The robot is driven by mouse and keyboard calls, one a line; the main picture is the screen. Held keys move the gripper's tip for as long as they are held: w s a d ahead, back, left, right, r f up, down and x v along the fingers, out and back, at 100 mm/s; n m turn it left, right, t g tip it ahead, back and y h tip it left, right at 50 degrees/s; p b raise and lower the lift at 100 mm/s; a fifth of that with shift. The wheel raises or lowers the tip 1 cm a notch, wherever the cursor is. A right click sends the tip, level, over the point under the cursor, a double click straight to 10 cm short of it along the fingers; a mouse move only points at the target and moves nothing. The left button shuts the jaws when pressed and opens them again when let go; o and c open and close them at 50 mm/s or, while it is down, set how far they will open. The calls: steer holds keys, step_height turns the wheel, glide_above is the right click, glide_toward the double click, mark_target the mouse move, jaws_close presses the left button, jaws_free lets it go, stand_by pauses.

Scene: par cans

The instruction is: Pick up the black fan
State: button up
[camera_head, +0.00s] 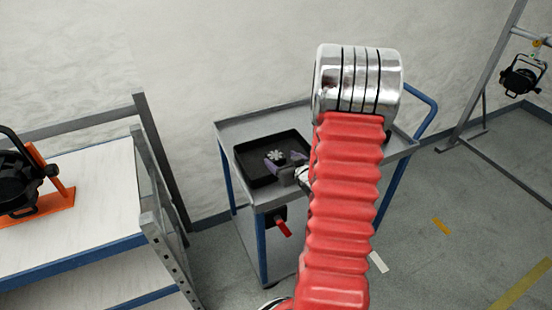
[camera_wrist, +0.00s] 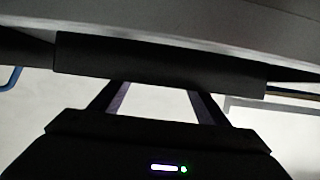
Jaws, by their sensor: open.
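A black round fixture with a bracket (camera_head: 18,182) stands on an orange base on the bench at the left of the head view. I cannot tell whether it is the black fan. My gripper (camera_head: 284,163) is open at the black tray on the cart, partly hidden by my red arm. A small pale star-shaped part (camera_head: 275,155) shows by the fingers, too small to identify. In the wrist view my open fingers (camera_wrist: 160,100) reach towards a dark bar-like shape (camera_wrist: 160,65), apparently the tray's side. I see no object between them there.
The black tray (camera_head: 248,172) lies on a grey cart (camera_head: 230,130) with blue legs. A white-topped bench (camera_head: 100,195) stands left, with a metal frame beside it. Another black lamp (camera_head: 520,76) hangs from a rack at the right. Floor right of the cart is open.

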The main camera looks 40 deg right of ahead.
mark_target(275, 155)
steer(key=shift+w, duration=0.2)
steer(key=shift+x, duration=2.5)
steer(key=shift+c, duration=0.6)
steer(key=c, duration=1)
steer(key=shift+r, duration=5.05)
steer(key=shift+a, duration=0.1)
